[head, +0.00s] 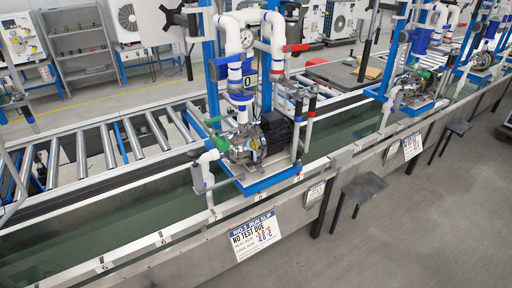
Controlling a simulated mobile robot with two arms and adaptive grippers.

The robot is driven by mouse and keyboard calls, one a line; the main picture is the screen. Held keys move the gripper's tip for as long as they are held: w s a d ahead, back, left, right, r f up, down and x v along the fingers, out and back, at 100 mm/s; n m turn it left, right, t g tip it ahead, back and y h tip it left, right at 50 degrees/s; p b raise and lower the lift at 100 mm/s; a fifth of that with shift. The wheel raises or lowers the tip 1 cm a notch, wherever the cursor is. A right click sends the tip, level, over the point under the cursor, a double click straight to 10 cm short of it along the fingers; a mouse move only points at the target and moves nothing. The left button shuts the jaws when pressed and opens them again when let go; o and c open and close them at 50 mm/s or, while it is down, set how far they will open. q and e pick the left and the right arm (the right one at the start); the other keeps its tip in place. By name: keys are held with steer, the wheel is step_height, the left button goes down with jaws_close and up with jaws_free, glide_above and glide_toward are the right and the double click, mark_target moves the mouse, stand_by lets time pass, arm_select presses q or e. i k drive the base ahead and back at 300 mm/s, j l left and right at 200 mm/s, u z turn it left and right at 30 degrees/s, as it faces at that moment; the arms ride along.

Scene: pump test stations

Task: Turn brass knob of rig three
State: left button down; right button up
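The nearest pump rig (262,135) stands on a blue base in the middle of the view, with white pipes, a silver-and-black pump and green fittings. The slip (255,234) in front of it seems to read "RIG 2 RUN SLIP, NO TEST DUE"; its number is small. A second similar rig (410,88) stands farther right, with its own slip (413,145), too small to read. Another rig (484,58) is beyond it. I cannot make out a brass knob for certain on any of them. Neither of my grippers is in view.
A long metal bench edge (160,240) runs from lower left to upper right before the rigs. Roller conveyors (108,147) lie behind it. Small dark stools (364,187) (459,127) stand along the front. The grey floor (440,230) at lower right is mostly clear.

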mark_target(254, 145)
steer(key=i+l, duration=0.25)
steer(key=l, duration=0.15)
steer(key=i+l, duration=0.2)
steer(key=l, duration=0.15)
steer(key=i+l, duration=0.25)
steer(key=l, duration=0.15)
